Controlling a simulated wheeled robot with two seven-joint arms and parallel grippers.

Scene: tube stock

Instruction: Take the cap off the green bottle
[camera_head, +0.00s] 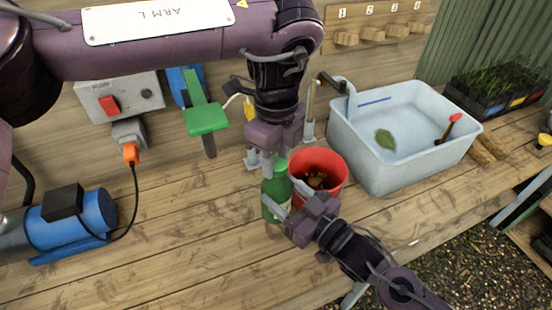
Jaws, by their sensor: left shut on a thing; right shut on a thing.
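The green bottle (273,188) stands upright on the wooden bench, near the middle of the head view. My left gripper (266,162) comes down from above and is shut around the bottle's top. The cap is mostly hidden between its fingers, with a little green showing there. My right gripper (284,202) reaches in from the lower right, lower than the left one. It is shut on the bottle's body, with one finger across its front and the other at its right side.
A red bucket (331,166) with something brown inside stands right beside the bottle. A pale basin (370,164) holds a leaf and a red-topped tool. A blue pump (85,222) lies at left. A green-handled tool (207,118) hangs on the back wall. The front bench is clear.

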